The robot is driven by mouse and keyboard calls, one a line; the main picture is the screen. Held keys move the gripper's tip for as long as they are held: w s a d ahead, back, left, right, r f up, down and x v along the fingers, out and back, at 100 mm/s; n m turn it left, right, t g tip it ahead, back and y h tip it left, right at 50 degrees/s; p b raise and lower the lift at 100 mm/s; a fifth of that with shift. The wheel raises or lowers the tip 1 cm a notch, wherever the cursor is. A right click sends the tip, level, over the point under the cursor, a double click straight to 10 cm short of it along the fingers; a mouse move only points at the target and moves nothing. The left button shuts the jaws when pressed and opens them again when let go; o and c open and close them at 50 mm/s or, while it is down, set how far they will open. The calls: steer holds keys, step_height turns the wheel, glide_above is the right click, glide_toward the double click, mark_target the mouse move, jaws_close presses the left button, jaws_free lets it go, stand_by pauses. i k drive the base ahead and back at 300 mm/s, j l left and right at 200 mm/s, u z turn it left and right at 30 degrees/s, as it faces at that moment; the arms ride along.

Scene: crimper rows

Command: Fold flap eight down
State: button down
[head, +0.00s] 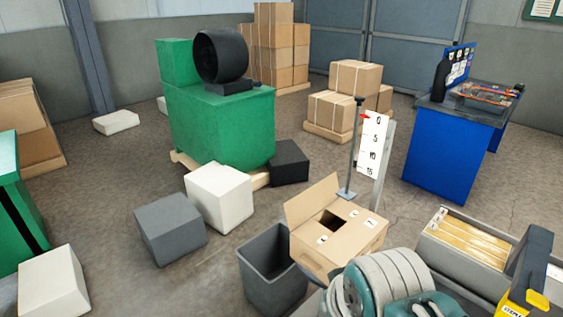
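An open cardboard box (345,256) is in the lower middle of the head view. One plain flap (311,200) stands up, tilted outward, at its back left edge. The other top panels lie roughly flat around a dark opening (334,222). Small white labels are on the panels, one near the front left (322,240) and others toward the right (370,222). Their marks are too small to read, so I cannot tell which flap is eight. My gripper is not in view.
A grey bin (272,280) stands left of the box. A teal and grey ribbed object (385,283) covers part of its front. A height scale (372,146) stands behind. A tray of folders (462,245) is at right. Pale and grey blocks (170,232) lie left.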

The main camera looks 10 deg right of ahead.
mark_target(298, 209)
steer(key=z, duration=1)
steer(key=k+j, duration=0.1)
steer(key=j, duration=0.3)
steer(key=k+j, duration=0.1)
steer(key=j, duration=0.3)
steer(key=i+j, duration=0.1)
steer(key=j, duration=0.25)
steer(key=j+z, duration=0.1)
steer(key=j, duration=0.25)
steer(key=i+j, duration=0.15)
steer(key=j, duration=0.25)
steer(key=i+z, duration=0.1)
steer(key=i, duration=0.65)
